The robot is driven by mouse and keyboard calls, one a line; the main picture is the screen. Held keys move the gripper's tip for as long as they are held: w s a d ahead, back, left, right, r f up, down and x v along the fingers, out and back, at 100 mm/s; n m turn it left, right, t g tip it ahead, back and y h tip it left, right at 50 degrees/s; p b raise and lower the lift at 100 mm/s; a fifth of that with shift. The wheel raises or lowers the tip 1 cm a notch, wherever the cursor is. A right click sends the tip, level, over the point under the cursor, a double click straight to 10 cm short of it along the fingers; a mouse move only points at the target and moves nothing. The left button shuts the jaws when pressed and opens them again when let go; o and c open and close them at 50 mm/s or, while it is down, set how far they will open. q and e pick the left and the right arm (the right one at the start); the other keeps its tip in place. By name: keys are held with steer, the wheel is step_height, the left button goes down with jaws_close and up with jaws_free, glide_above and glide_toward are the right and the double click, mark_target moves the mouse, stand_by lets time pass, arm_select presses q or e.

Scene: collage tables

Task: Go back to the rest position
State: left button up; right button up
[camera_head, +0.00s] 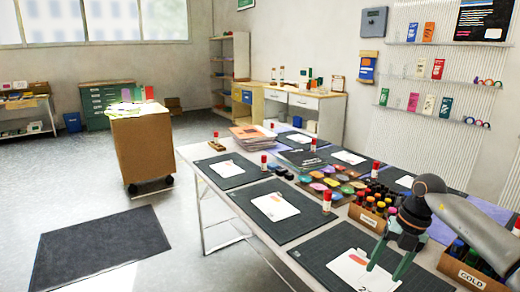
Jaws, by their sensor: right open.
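My right gripper (384,271) comes in from the right edge. Its two green fingers are apart and point down over the near end of the long table (208,172). It appears empty. Behind and below its fingers, a white sheet with an orange mark (350,268) lies on a dark mat (318,254). I cannot tell the exact height of the fingers above the sheet. My left gripper is not in view.
A box of bottles labelled COLD (471,279) stands close to the right arm, with another bottle box (367,217) beyond the gripper. Red-capped glue sticks (326,202) stand among the mats. A wooden cart (143,150) stands left of the table on open floor.

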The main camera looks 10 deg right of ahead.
steer(key=s+a+f+m+t+y+p, duration=0.1)
steer(key=s+a+m+t+y+p, duration=0.15)
steer(key=a+y, duration=0.85)
steer(key=s+a+m+t+y+p, duration=0.1)
steer(key=s+a+t+y, duration=0.2)
steer(key=a, duration=1.6)
steer(key=s+d+f+m+t+h+p, duration=0.2)
steer(key=s+d+f+m+h, duration=0.4)
steer(key=m, duration=0.6)
steer(key=s+d+f+m+t+h+p, duration=0.2)
steer(key=s+d+f+m+h, duration=0.4)
steer(key=s+f+m, duration=0.5)
steer(key=shift+s+f+m+h+p, duration=0.15)
steer(key=shift+s+m+h+p, duration=0.2)
steer(key=shift+m+h, duration=0.8)
